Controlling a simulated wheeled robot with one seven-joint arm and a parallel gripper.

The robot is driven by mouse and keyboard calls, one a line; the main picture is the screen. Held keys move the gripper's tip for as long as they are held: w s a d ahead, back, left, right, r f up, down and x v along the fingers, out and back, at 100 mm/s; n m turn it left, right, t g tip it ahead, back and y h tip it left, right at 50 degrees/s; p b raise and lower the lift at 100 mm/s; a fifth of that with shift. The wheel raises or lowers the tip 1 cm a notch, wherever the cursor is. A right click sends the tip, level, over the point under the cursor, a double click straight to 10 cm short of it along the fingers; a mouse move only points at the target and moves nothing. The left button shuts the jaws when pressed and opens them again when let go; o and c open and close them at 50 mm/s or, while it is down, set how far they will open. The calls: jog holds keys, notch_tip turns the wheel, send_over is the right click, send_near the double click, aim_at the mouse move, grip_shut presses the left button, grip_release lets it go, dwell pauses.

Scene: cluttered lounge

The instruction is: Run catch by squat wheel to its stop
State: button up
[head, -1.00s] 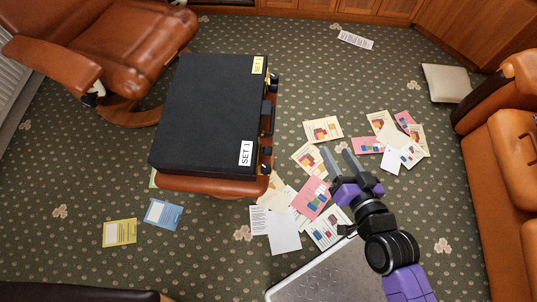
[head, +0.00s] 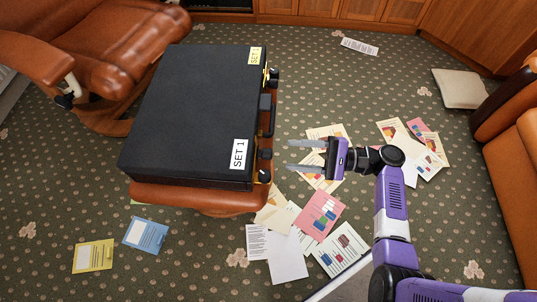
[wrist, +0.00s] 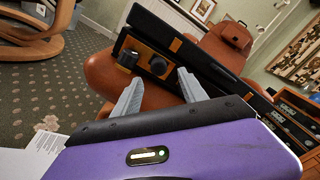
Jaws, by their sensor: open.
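A black case (head: 195,115) with two "SET 1" labels lies on a brown leather stool (head: 190,197). Its right side carries a handle (head: 267,115), a far pair of dark knobs (head: 273,79) and a near pair (head: 265,165). In the wrist view, one catch shows as a brass plate (wrist: 143,58) with a dark knob (wrist: 127,59) on the left and a rounder one (wrist: 158,66) on the right. I cannot tell which is the squat wheel. My gripper (head: 290,157) is open and empty, pointing left at the near pair, apart from it. Its fingers show in the wrist view (wrist: 160,84).
Papers (head: 322,212) and cards lie scattered on the carpet below my arm. A brown armchair (head: 105,50) stands at the upper left, and an orange-brown seat (head: 515,180) stands at the right. A beige cushion (head: 460,88) lies on the floor.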

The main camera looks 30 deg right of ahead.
aim_at(268, 154)
jog(key=shift+b+x, duration=1.05)
jog(key=shift+x, duration=2.85)
jog(key=shift+s+a, duration=0.15)
jog(key=shift+s, duration=0.05)
